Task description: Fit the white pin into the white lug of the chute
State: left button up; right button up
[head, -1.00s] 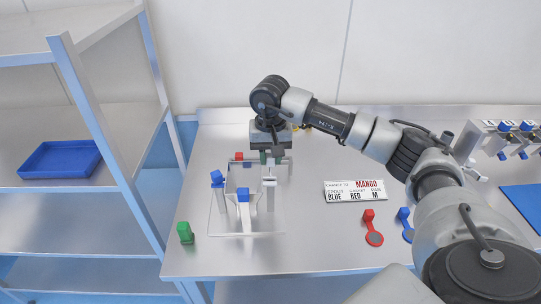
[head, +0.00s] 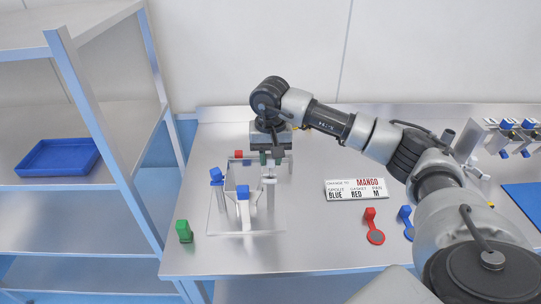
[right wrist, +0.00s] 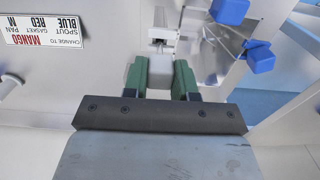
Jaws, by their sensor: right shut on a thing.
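My right gripper (head: 268,156) is at the back of the clear chute (head: 215,222) on the steel table. In the right wrist view, its green fingers (right wrist: 160,78) are shut on a pale block, the head of the white pin (right wrist: 159,79). The white lug (right wrist: 162,34) is just beyond the block, in line with it. The fingers and block hide how far the pin is in, so I cannot tell whether it is seated. In the head view, the lug (head: 268,180) is a white upright at the chute's right side. My left gripper is not in view.
Blue-topped posts (head: 217,176) (head: 243,194) stand at the chute's left and front. A green block (head: 184,231) is at the table's left edge. A sign (head: 356,190), a red gasket (head: 374,228) and a blue one (head: 406,222) lie right. A blue tray (head: 58,158) is on the shelf.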

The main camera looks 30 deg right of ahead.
aim_at(270, 168)
jog(key=shift+f+b, duration=1.6)
jog(key=shift+f, duration=0.5)
jog(key=o, duration=1)
jog(key=shift+r, duration=0.15)
notch_tip(270, 168, up, 11)
jog(key=shift+f+b, duration=0.2)
jog(key=shift+b, duration=0.85)
